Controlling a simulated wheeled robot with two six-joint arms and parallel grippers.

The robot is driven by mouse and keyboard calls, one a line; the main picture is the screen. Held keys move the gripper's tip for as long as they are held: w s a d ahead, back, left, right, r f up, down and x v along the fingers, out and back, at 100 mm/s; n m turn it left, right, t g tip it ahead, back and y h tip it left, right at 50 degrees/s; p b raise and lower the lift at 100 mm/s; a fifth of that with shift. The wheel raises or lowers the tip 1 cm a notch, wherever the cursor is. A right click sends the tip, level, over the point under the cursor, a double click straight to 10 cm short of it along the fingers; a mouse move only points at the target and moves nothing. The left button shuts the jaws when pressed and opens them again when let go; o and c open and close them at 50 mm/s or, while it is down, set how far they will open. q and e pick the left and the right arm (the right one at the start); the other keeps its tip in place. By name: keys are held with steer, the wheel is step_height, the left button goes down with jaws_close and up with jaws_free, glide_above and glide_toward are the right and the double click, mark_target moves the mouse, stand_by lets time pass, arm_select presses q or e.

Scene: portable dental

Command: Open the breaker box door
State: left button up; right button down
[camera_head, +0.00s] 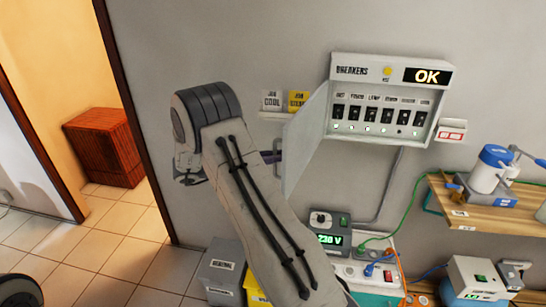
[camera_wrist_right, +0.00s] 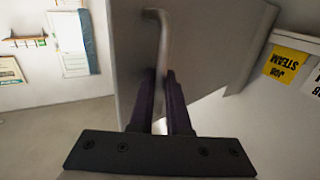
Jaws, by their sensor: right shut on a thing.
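The breaker box (camera_head: 392,68) is mounted on the wall, with a row of dark switches and a lit "OK" panel. Its grey door (camera_head: 302,135) stands swung out to the left, and the switches are exposed. My right gripper (camera_head: 275,156) is at the door's free edge, partly hidden behind my arm. In the right wrist view, the purple fingers (camera_wrist_right: 160,88) are shut on the door's bent metal handle (camera_wrist_right: 163,42), with the door panel (camera_wrist_right: 205,45) just beyond. My left gripper does not show.
Two small job cards (camera_head: 284,101) sit on a ledge left of the box. A meter reading 230 V (camera_head: 330,230) and a power strip are below. A wooden shelf (camera_head: 490,205) with devices is at the right. Grey and yellow bins stand below; a doorway is at the left.

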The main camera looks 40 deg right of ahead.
steer(key=c, duration=1.2)
jaws_free()
steer(key=shift+w+d, duration=0.1)
steer(key=shift+d, duration=0.05)
steer(key=o, duration=0.3)
steer(key=shift+d+f, duration=0.15)
steer(key=shift+a, duration=0.2)
steer(key=b+v, duration=0.3)
steer(key=v, duration=0.7)
steer(key=shift+w+a, duration=0.1)
steer(key=shift+a, duration=0.15)
